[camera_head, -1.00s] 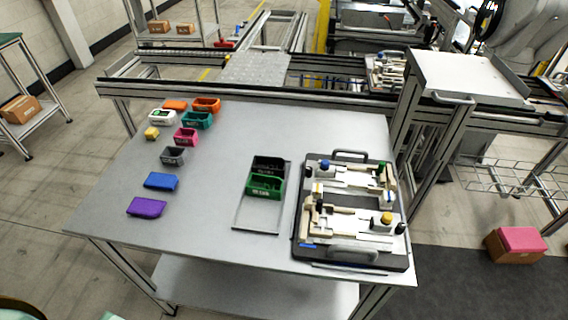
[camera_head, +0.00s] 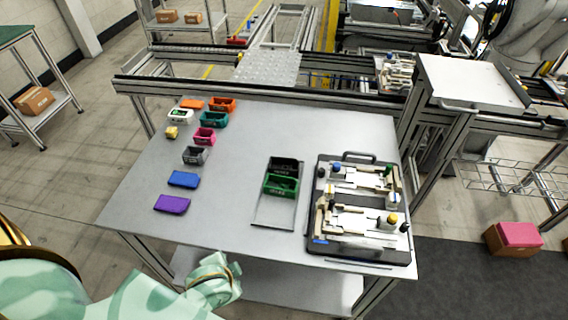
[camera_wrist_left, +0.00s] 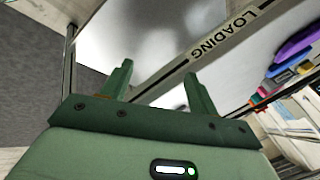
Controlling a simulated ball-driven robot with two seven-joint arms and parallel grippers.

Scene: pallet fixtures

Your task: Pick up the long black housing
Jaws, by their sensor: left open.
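I cannot make out a long black housing for certain in either view. The pallet fixture (camera_head: 313,228) on the right of the table carries white and beige parts, with small black, blue, green and yellow pieces; details are too small to tell. My left gripper (camera_wrist_left: 160,88) shows in the left wrist view with its two green fingers apart and nothing between them. It is near the table edge marked LOADING (camera_wrist_left: 228,36). In the head view my left arm comes in at the lower left, in front of the table's near edge; its fingers cannot be made out there.
A black bin (camera_head: 284,164) and a green bin (camera_head: 281,184) stand on a grey tray (camera_head: 273,222) left of the fixture. Several coloured bins and blocks, including a purple block (camera_head: 172,204), line the table's left side. The table's middle (camera_head: 235,160) is clear.

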